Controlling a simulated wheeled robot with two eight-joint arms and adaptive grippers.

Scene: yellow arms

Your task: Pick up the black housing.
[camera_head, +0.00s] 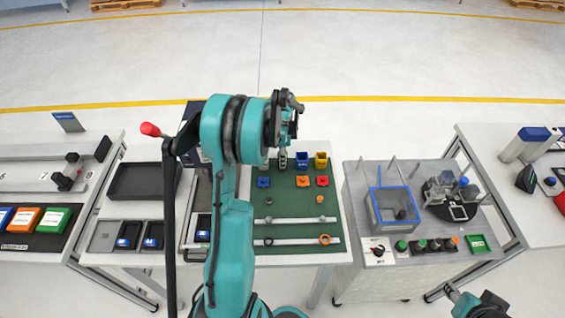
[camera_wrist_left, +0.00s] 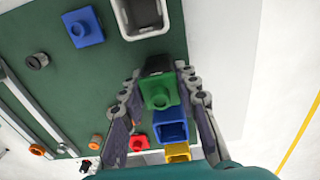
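In the left wrist view a dark block, which looks like the black housing (camera_wrist_left: 158,63), lies at the fingertips on the green mat (camera_wrist_left: 100,75). It is partly covered by a green flanged piece (camera_wrist_left: 158,92) seen between the fingers. My left gripper (camera_wrist_left: 158,75) has its two fingers spread apart, one on each side of these pieces. I see no clear contact, and the height above the mat is hard to tell.
Near the fingers stand a blue housing (camera_wrist_left: 170,128), a yellow housing (camera_wrist_left: 178,152) and a red piece (camera_wrist_left: 138,142). A pale-rimmed box (camera_wrist_left: 140,15) and a blue piece (camera_wrist_left: 83,27) lie beyond. A black tray (camera_head: 140,182) is on the table's left side.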

